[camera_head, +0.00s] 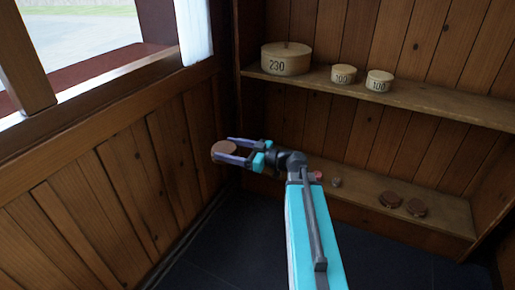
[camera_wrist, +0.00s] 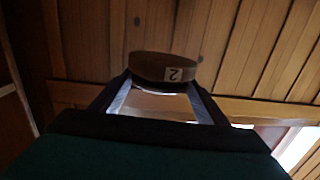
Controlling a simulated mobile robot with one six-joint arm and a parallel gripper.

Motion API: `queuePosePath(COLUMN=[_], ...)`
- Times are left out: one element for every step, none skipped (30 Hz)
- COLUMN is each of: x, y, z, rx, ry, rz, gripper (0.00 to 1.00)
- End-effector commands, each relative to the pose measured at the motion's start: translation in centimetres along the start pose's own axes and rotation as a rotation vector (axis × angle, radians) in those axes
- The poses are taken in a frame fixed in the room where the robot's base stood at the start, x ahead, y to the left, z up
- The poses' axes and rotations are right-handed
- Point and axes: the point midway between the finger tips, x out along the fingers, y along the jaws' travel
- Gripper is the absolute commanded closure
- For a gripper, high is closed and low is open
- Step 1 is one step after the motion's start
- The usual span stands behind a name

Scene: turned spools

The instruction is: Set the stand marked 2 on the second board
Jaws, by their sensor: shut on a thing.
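My gripper (camera_head: 224,149) is shut on a round, flat brown stand (camera_head: 222,152), held in the air at the left, in front of the plank wall and left of the shelf boards. In the wrist view the stand (camera_wrist: 150,66) sits between the fingertips, its white label with a 2 turned sideways. Two shelf boards show in the head view. The upper board (camera_head: 440,107) bears pale round boxes marked 230 and 100. The lower board (camera_head: 445,213) bears two brown discs (camera_head: 403,204) at its right part; any marks on them are too small to read.
A small reddish thing (camera_head: 317,176) and a small grey knob (camera_head: 337,183) are on the lower board, close to my arm. Bare board shows between the knob and the discs. The upper board is clear right of the boxes. A window (camera_head: 75,45) is at the left.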

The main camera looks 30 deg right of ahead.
Motion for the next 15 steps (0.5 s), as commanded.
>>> queuePosePath(x=[1.1, 1.6, 2.2, 2.6, 3.1, 3.5, 3.8, 4.1, 4.3, 4.5, 4.6, 4.8, 4.9, 4.9, 5.0], y=[-2.2, -3.3, -4.7, -5.7, -6.6, -7.7, -8.5, -9.2, -10.0, -10.5, -10.9, -11.3, -11.6, -11.7, -11.8], z=[-0.8, -1.1, -1.5, -1.8, -2.1, -2.4, -2.5, -2.7, -2.9, -3.1, -3.2, -3.3, -3.3, -3.4, -3.4], rx=[-0.004, -0.005, -0.006, -0.007, -0.009, -0.01, -0.01, -0.011, -0.011, -0.011, -0.012, -0.012, -0.012, -0.012, -0.012], ry=[0.001, 0.001, 0.001, 0.001, 0.001, 0.001, 0.0, 0.0, 0.0, 0.001, 0.001, 0.001, 0.001, 0.001, 0.001], rz=[-0.045, -0.068, -0.099, -0.12, -0.14, -0.165, -0.181, -0.196, -0.212, -0.223, -0.232, -0.242, -0.247, -0.25, -0.253], gripper=[0.59, 0.59, 0.59, 0.59, 0.59, 0.59, 0.59, 0.59, 0.59, 0.59, 0.59, 0.59, 0.59, 0.59, 0.59])
